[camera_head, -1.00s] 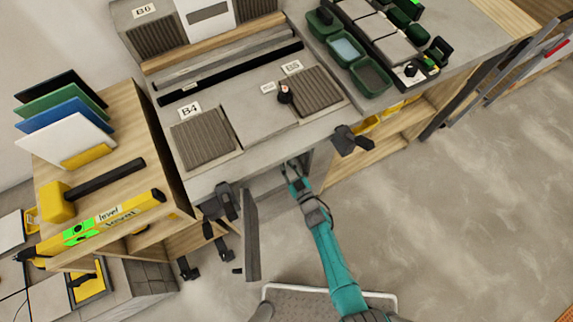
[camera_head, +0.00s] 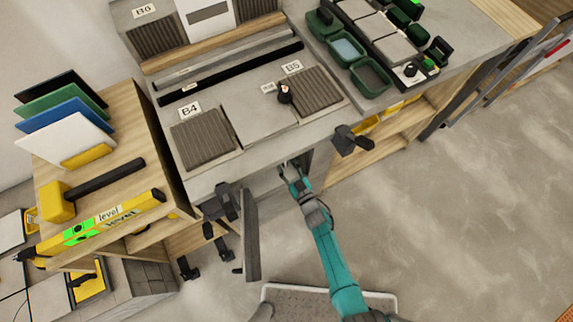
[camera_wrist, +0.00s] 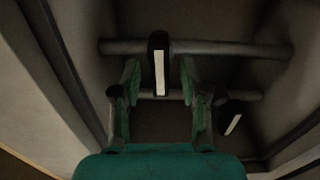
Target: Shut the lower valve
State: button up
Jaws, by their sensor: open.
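In the wrist view two dark valve handles with white stripes show inside a dim compartment. One handle (camera_wrist: 159,65) is at the upper pipe (camera_wrist: 225,49) and points straight down in the picture. The other handle (camera_wrist: 231,118) is by the lower pipe (camera_wrist: 245,96), to the right, and is tilted. My gripper (camera_wrist: 160,72) is open, with its green fingers on either side of the first handle; contact cannot be told. In the head view my gripper (camera_head: 287,168) reaches in under the worktop's front edge, where the valves are hidden.
A grey door panel (camera_head: 251,235) stands open left of my arm. Dark clamps (camera_head: 222,204) and (camera_head: 350,140) hang at the worktop edge (camera_head: 262,164). A side cabinet with a yellow level (camera_head: 100,217) stands left. The floor (camera_head: 470,220) at right is clear.

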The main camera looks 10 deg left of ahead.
jog(key=v, duration=1.1)
jog(key=shift+s+d, duration=0.25)
jog(key=shift+s, duration=0.05)
